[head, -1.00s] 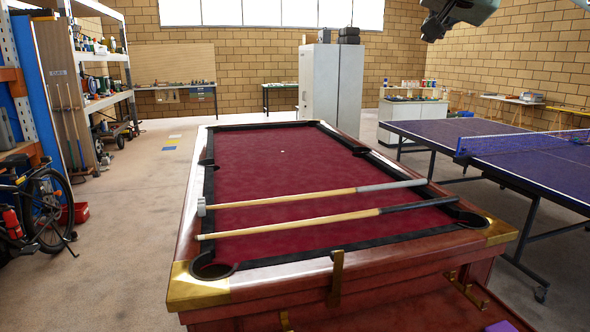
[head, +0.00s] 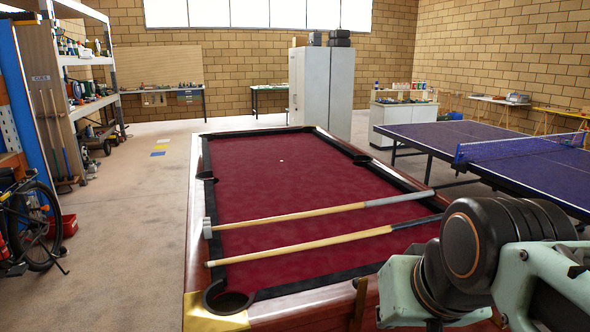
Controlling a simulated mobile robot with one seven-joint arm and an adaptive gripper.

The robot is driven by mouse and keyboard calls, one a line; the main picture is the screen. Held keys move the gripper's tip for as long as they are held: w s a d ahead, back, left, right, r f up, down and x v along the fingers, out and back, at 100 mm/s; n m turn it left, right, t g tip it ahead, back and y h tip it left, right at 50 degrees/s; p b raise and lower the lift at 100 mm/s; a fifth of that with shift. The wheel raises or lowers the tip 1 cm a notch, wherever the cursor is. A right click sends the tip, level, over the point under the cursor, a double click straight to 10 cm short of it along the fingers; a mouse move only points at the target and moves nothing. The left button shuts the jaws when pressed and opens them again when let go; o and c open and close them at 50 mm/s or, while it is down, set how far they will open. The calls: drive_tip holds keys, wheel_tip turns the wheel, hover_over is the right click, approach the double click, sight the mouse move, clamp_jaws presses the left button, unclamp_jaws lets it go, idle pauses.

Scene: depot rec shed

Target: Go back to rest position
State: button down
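My arm shows at the lower right of the head view, in front of the near right corner of the pool table. Its pale green and black links cover that corner. My gripper's fingers are not in view. The pool table (head: 275,187) has a dark red cloth and a wooden rim. Two cues lie across it, a farther cue (head: 290,216) and a nearer cue (head: 300,247). A small white ball or spot (head: 281,160) shows on the cloth.
A blue table-tennis table (head: 440,138) with a net stands at the right. A bicycle (head: 38,222) and shelving (head: 92,100) are at the left. A grey cabinet (head: 322,90) stands behind the pool table.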

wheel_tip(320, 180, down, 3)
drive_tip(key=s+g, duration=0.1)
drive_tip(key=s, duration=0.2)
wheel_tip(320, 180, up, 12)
drive_tip(key=p, duration=1.2)
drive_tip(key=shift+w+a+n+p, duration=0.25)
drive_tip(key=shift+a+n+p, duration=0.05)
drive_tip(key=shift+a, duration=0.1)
